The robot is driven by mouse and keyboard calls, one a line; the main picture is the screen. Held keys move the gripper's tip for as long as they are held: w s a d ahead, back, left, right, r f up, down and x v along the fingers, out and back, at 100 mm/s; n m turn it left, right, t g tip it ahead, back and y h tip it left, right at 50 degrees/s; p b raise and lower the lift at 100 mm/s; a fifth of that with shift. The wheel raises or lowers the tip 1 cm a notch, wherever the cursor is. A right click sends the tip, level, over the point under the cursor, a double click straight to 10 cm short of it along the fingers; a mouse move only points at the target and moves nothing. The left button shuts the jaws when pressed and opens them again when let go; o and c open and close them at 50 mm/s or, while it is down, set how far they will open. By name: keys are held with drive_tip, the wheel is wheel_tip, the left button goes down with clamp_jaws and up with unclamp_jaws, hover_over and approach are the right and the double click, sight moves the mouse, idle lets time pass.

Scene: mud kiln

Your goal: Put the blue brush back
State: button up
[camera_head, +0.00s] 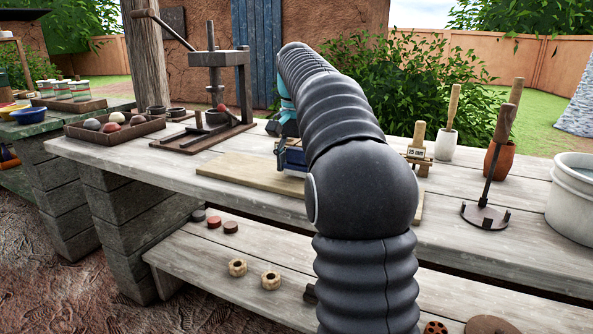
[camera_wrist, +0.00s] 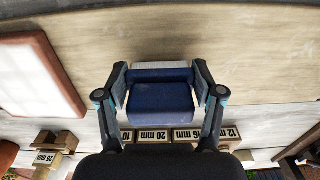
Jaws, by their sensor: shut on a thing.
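My gripper (camera_wrist: 160,82) is shut on a blue block-shaped thing (camera_wrist: 160,103), which I take to be the blue brush. Its two fingers press on its left and right sides in the wrist view. In the head view the blue brush (camera_head: 291,158) shows just left of my arm, over the pale wooden board (camera_head: 240,178). Whether it touches the board I cannot tell. My arm hides much of the gripper and the middle of the bench in the head view.
Blocks labelled in millimetres (camera_wrist: 184,135) stand near the gripper; a 25 mm block (camera_head: 416,153) is right of my arm. A wooden press (camera_head: 220,90) and a tray of balls (camera_head: 115,127) are left. Pots with wooden handles and a white tub (camera_head: 575,200) are right.

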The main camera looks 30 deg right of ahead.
drive_tip(key=shift+f, duration=0.25)
drive_tip(key=shift+f, duration=0.15)
drive_tip(key=o, duration=1.2)
